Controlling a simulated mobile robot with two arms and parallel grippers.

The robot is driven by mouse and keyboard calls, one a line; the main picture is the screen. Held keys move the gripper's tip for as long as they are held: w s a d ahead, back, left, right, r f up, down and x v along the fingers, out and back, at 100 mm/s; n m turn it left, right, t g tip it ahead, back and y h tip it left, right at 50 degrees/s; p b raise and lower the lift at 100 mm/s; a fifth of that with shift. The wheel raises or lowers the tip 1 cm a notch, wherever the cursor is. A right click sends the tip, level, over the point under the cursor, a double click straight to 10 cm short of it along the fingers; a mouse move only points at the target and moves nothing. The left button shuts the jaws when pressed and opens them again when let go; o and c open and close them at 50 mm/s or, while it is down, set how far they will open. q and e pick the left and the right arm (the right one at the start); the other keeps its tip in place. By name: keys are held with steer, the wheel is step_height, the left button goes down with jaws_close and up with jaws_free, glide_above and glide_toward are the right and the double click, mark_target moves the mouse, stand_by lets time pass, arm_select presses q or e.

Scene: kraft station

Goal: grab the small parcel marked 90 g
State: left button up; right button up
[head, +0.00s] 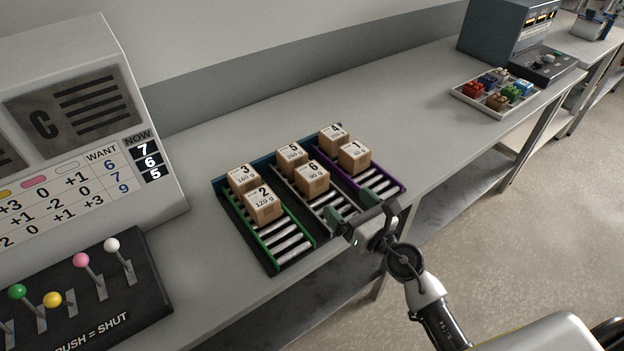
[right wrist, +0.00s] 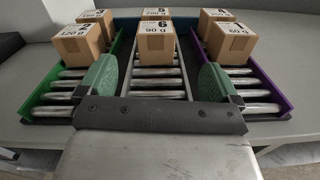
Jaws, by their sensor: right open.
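The small parcel marked 6 and 90 g (head: 312,178) is a brown box with a white label, at the front of the middle roller lane. It also shows in the right wrist view (right wrist: 154,45), beyond my fingertips and between them. My right gripper (head: 352,217) is open and empty over the front end of the middle lane, apart from the parcel. Its two green finger pads show in the right wrist view (right wrist: 158,90). A parcel marked 5 (head: 291,157) sits behind parcel 6 in the same lane. My left gripper is not in view.
Parcels 3 (head: 243,178) and 2 (head: 264,204) sit in the green lane on the left. Parcels 4 (head: 333,138) and 1 (head: 354,156) sit in the purple lane on the right. A lever box (head: 90,290) and display panel stand left; a tray (head: 463,95) of coloured pieces stands far right.

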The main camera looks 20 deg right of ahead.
mark_target(320, 180)
steer(key=shift+w+a+f+n+g, duration=0.2)
steer(key=shift+w+n+g, duration=0.1)
steer(key=shift+n, duration=0.4)
steer(key=x, duration=1)
steer(key=shift+w+a, duration=0.2)
steer(key=shift+a, duration=0.05)
steer(key=shift+s, duration=0.1)
steer(key=shift+c, duration=0.9)
steer(key=c, duration=0.8)
steer(key=shift+d, duration=0.1)
steer(key=shift+c, duration=0.2)
steer(key=shift+r+p, duration=0.15)
steer(key=shift+p, duration=0.2)
